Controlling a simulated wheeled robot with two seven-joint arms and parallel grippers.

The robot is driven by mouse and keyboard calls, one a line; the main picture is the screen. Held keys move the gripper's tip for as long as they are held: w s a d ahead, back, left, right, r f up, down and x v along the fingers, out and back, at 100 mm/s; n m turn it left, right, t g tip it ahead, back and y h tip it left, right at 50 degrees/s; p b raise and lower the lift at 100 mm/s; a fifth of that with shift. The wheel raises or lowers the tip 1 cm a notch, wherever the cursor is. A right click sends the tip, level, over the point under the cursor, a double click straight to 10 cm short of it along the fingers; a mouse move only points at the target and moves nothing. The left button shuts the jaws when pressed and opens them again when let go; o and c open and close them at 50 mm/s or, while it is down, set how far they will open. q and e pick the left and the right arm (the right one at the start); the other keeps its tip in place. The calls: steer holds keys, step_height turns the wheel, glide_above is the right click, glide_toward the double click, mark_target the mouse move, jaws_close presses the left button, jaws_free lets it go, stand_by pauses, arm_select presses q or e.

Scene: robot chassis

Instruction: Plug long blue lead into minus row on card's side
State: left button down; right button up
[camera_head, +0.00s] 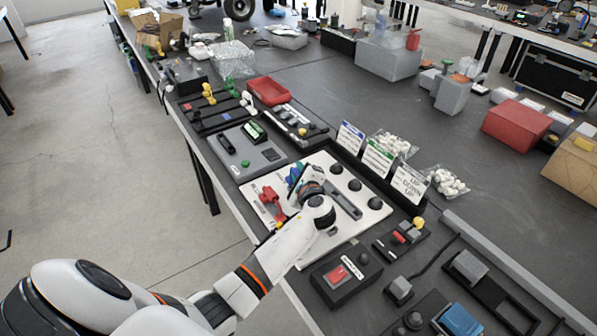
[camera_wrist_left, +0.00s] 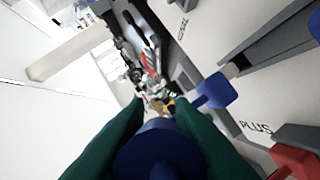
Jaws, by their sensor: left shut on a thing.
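My left gripper (camera_head: 298,184) is over the white board (camera_head: 345,222). In the left wrist view its dark green fingers (camera_wrist_left: 158,112) are shut on a blue lead (camera_wrist_left: 155,155), a thick round blue part seen close up. A second blue piece (camera_wrist_left: 216,90) lies beyond the fingers on the board. The printed PLUS label (camera_wrist_left: 256,128) is beside a red piece (camera_wrist_left: 297,160). Red leads (camera_head: 270,203) also show on the board in the head view. The lead's tip and the minus row cannot be made out. My right gripper is not in view.
Upright cards, one blue (camera_head: 350,138), one green (camera_head: 378,157) and one white (camera_head: 409,183), stand behind the board. Black knobs (camera_head: 354,185) sit along its right side. A box with a red switch (camera_head: 340,277) is in front. A grey panel (camera_head: 250,152) lies behind left.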

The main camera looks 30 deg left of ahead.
arm_select(q)
steer(key=shift+f+b, duration=0.6)
steer(key=shift+f, duration=0.3)
steer(key=shift+f+b, duration=0.3)
steer(key=shift+f, duration=0.1)
steer(key=c, duration=1.2)
jaws_free()
steer(key=shift+o, duration=0.2)
steer(key=v, duration=1.2)
steer(key=shift+b, duration=0.4)
steer(key=shift+s, duration=0.1)
